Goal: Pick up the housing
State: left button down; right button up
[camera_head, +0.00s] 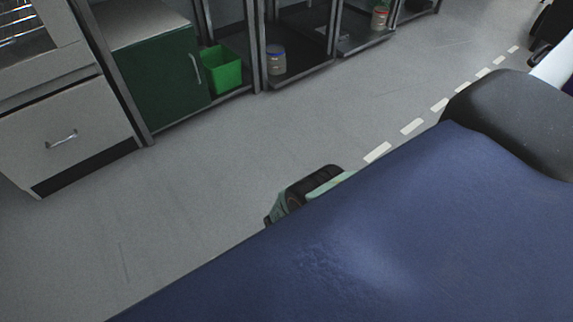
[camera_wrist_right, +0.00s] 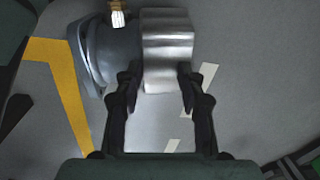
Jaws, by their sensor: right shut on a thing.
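The housing (camera_wrist_right: 168,48) shows at the top of the right wrist view. It has a shiny silver cylindrical part, a darker grey flanged body on its left and a small brass fitting on top. My right gripper (camera_wrist_right: 158,78) has its two dark fingers on either side of the silver part and is shut on it. The contact faces are partly hidden by the fingers. The housing cannot be made out in the head view. My left gripper is in neither view.
In the head view, a large blue surface (camera_head: 400,230) fills the lower right. A white drawer cabinet (camera_head: 60,125), a green cabinet (camera_head: 165,80) and open shelves with a green bin (camera_head: 222,70) line the back. Yellow floor marking (camera_wrist_right: 68,95) lies at left.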

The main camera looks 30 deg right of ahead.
jog(key=shift+s, duration=0.15)
grip_shut()
dwell(0.6)
notch_tip(320, 180, up, 3)
jog(key=p, duration=0.2)
jog(key=shift+p, duration=0.4)
jog(key=shift+d+r, duration=0.2)
jog(key=shift+r, duration=0.1)
jog(key=w+d+b, duration=0.1)
jog(key=d+b, duration=0.1)
jog(key=d, duration=1.5)
jog(key=shift+w+d+b, duration=0.25)
jog(key=shift+b, duration=0.15)
jog(key=shift+c, duration=1.9)
grip_release()
jog(key=shift+f, duration=0.1)
